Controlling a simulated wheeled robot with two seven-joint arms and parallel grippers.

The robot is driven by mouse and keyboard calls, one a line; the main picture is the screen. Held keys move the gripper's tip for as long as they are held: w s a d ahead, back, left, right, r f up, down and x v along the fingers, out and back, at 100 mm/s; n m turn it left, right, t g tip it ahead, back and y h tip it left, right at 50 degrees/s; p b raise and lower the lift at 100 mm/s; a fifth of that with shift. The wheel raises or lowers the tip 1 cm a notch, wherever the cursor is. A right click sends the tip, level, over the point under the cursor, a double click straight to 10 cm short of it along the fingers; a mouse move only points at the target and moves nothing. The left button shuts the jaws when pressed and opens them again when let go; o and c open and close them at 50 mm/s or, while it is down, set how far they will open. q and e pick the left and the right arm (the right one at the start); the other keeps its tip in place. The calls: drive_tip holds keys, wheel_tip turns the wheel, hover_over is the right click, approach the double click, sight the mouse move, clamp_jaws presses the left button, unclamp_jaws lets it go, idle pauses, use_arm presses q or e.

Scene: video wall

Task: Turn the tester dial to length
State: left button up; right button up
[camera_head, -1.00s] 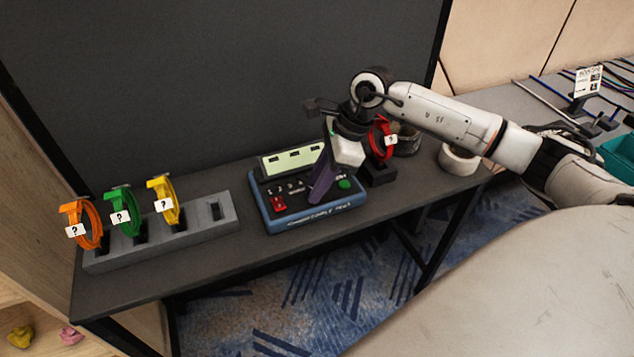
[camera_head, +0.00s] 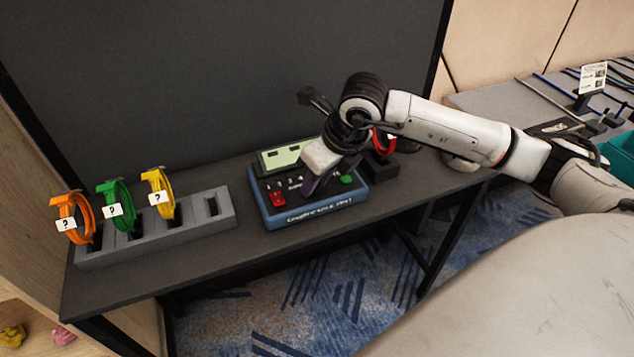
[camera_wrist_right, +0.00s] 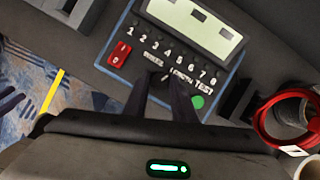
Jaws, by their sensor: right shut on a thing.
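The blue cable tester (camera_head: 305,216) stands on the dark shelf, with a pale display (camera_head: 281,159), a red switch (camera_head: 278,200) and a green button (camera_head: 347,180). In the right wrist view the tester face (camera_wrist_right: 137,40) shows a row of numbers, partly covered lettering that includes LENGTH, and TEST by the green button (camera_wrist_right: 198,101). My right gripper (camera_head: 310,187) reaches down to the middle of the tester face and is shut on the dial, which its fingers (camera_wrist_right: 163,88) mostly hide. The dial's pointing direction cannot be read. My left gripper is not seen in the head view.
A grey rack (camera_head: 190,233) at left holds orange (camera_head: 73,218), green (camera_head: 115,205) and yellow (camera_head: 158,193) cable coils with question-mark tags; its right slot is empty. A red coil (camera_wrist_right: 284,120) stands close to the tester's right. A dark panel (camera_head: 230,80) rises behind the shelf.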

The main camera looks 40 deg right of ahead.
drive_tip(key=shift+a+m+h, duration=0.1)
drive_tip(key=shift+m+h, duration=0.2)
drive_tip(key=shift+m, duration=0.3)
drive_tip(key=shift+m+b, duration=0.4)
drive_tip(key=shift+m, duration=0.2)
drive_tip(key=shift+h, duration=0.3)
drive_tip(key=o, duration=1)
drive_tip(key=shift+r, duration=0.1)
